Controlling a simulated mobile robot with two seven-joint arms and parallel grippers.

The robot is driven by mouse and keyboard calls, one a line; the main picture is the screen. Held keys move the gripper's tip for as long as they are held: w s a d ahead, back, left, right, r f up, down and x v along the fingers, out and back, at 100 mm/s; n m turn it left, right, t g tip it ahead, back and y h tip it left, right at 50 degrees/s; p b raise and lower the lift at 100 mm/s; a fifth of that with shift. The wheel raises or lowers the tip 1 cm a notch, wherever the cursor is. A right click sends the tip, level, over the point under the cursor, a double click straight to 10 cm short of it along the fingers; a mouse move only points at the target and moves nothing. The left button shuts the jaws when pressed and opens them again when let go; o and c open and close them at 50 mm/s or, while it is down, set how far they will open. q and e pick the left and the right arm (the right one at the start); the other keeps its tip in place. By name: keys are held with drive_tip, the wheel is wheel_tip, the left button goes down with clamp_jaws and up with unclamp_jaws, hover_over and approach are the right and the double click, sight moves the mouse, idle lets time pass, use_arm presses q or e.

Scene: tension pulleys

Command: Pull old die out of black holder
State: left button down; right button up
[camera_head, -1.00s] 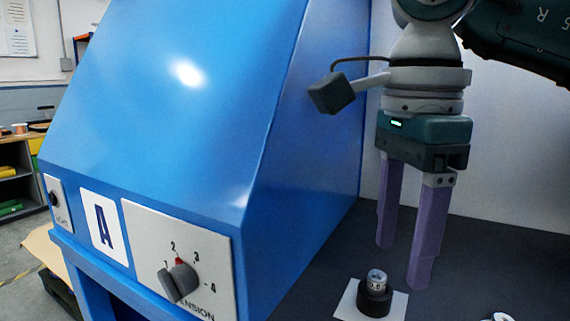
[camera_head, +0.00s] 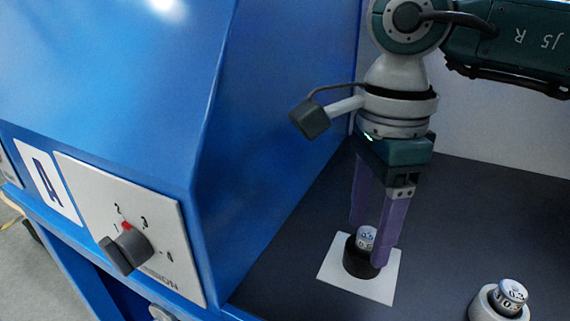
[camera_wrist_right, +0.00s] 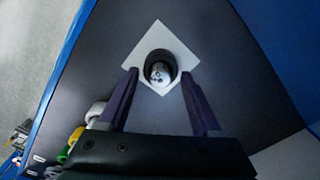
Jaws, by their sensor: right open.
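The old die (camera_head: 366,238) is a small silvery-white cylinder with dark numbers. It sits upright in the black holder (camera_head: 358,265), which stands on a white square plate (camera_head: 382,287). My right gripper (camera_head: 369,243) has two purple fingers and is open, pointing down. Its fingers are on either side of the die, close above the holder, and partly cover both in the head view. In the right wrist view the die (camera_wrist_right: 158,72) lies between the spread fingertips. Whether a finger touches it cannot be told. My left gripper is not in view.
A second numbered die (camera_head: 512,292) sits in a light grey holder (camera_head: 490,304) at the right. The blue machine housing (camera_head: 255,150) rises close on the left, with a tension knob panel (camera_head: 80,190). The dark surface (camera_head: 450,240) between the holders is clear.

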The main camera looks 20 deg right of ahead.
drive_tip(key=shift+f, duration=0.25)
clamp_jaws()
idle(0.4)
